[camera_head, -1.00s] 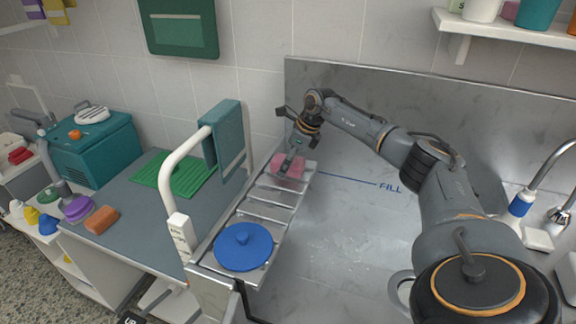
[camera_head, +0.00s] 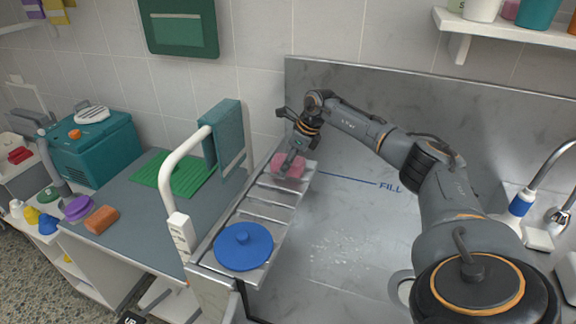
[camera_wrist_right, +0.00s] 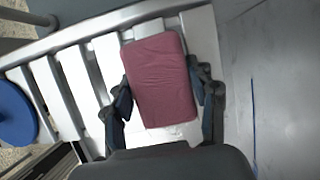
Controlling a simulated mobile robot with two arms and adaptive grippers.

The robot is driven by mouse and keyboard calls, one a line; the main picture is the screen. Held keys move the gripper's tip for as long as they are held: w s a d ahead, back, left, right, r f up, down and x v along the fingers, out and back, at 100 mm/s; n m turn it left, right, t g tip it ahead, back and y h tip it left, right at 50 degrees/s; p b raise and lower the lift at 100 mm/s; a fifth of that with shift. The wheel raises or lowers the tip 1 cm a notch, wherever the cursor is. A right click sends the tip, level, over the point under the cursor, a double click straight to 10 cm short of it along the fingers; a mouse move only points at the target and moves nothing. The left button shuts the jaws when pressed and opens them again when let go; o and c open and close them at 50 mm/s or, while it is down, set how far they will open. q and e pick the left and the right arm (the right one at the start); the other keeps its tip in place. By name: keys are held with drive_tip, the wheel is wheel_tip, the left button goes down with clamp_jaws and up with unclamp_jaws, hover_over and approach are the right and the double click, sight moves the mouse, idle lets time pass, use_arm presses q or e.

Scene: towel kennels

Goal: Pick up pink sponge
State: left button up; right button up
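The pink sponge (camera_head: 288,166) lies on the far end of the slatted metal rack (camera_head: 270,213) in the head view. My right gripper (camera_head: 293,160) reaches down over it from above. In the right wrist view the sponge (camera_wrist_right: 160,82) lies flat on the pale slats. The fingers of my right gripper (camera_wrist_right: 165,101) are spread, one on each side of it, with the tips close to its long edges. I cannot tell whether they touch it. My left gripper is out of view.
A blue round lid (camera_head: 243,247) sits on the rack's near end. The metal basin surface (camera_head: 350,235) to the right is clear.

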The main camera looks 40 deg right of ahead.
sight(284, 159)
idle(0.3)
wheel_tip(284, 159, up, 4)
drive_tip(key=shift+f, duration=0.1)
drive_tip(key=s+a+r+b, duration=0.3)
drive_tip(key=s+a+r, duration=0.5)
drive_tip(key=s, duration=0.3)
drive_tip(key=shift+v, duration=0.85)
drive_tip(key=shift+a, duration=0.2)
